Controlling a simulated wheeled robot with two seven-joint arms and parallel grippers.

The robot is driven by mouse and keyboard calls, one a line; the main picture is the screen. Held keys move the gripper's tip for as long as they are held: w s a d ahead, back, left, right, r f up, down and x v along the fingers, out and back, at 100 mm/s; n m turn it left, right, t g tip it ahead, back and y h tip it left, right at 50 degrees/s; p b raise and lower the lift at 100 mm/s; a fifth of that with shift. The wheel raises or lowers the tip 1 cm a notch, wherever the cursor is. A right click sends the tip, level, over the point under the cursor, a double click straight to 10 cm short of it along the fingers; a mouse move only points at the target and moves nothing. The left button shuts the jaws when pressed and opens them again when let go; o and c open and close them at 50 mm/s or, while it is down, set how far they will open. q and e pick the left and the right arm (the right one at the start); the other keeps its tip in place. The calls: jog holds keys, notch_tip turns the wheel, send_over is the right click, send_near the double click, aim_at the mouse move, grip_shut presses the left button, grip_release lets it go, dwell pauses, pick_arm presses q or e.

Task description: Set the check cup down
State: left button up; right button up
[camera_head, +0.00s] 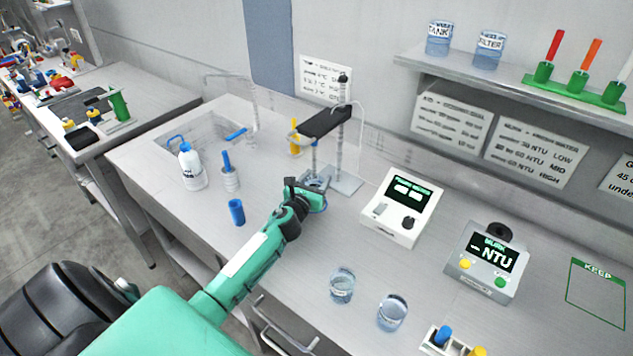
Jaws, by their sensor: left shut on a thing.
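My left gripper (305,192) reaches in from the lower left and is shut on a clear bluish cup (319,205), which I take for the check cup. The gripper hides most of the cup, so its contents cannot be seen. The cup is at the foot of the stand (345,183) with the black arm. Whether it touches the counter or the stand's base cannot be told. My right gripper is not in view.
Two clear cups (341,285) (392,312) stand on the counter (300,255) at the front. A white meter (402,207) and a grey NTU meter (487,262) stand right. A green-outlined KEEP area (597,293) is empty. A white bottle (192,168) and blue cup (237,212) stand left.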

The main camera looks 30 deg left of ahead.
pick_arm(q)
jog(key=shift+w+f, duration=0.15)
jog(key=shift+f, duration=0.55)
jog(key=shift+f, duration=0.15)
jog(key=o, duration=1.1)
jog(key=s, duration=0.3)
jog(key=s+d+b, duration=0.1)
jog(key=s, duration=0.3)
jog(key=s+b, duration=0.1)
jog(key=s, duration=0.2)
jog(key=shift+s+d, duration=0.25)
jog(key=shift+d, duration=0.05)
jog(key=shift+s+d, duration=0.1)
jog(key=shift+s, duration=0.6)
